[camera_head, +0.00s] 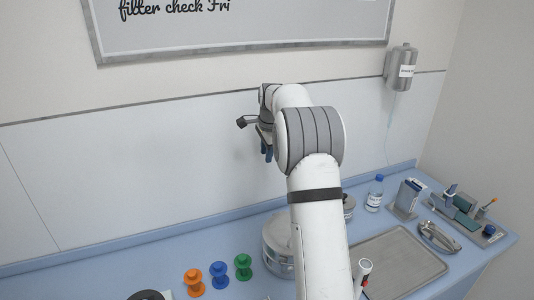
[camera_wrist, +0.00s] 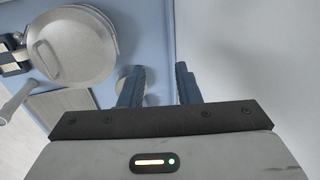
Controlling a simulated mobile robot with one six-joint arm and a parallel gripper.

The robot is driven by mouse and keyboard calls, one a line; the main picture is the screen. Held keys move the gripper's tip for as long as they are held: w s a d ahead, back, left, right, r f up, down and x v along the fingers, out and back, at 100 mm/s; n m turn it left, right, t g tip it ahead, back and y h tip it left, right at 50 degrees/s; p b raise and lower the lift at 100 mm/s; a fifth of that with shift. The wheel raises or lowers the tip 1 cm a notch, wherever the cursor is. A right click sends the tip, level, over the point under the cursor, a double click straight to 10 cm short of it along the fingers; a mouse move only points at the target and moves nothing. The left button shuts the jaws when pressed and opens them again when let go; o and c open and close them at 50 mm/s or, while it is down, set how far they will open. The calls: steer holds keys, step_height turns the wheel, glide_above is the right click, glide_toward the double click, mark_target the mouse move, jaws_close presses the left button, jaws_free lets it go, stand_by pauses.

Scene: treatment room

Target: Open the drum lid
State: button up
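The drum is a round grey metal vessel (camera_head: 277,258), standing on the blue counter and partly hidden behind my arm. In the wrist view, its round lid (camera_wrist: 82,48) is seen from above, with a loop handle (camera_wrist: 47,56) near its left edge. The lid appears to sit on the drum. My gripper (camera_wrist: 158,82) has its two blue fingers apart with nothing between them. It is to the right of the lid in the wrist view and does not touch it. In the head view, my gripper (camera_head: 266,150) hangs high above the counter, near the wall.
Orange (camera_head: 194,283), blue (camera_head: 219,275) and green (camera_head: 243,267) spools stand left of the drum. A grey tray (camera_head: 400,262), a bottle (camera_head: 375,193) and a metal tool (camera_head: 438,237) are at right. A dispenser (camera_head: 402,68) hangs on the wall.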

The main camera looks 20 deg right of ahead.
steer(key=b+v, duration=0.1)
steer(key=v, duration=0.6)
steer(key=shift+r+b, duration=0.35)
steer(key=shift+r, duration=0.05)
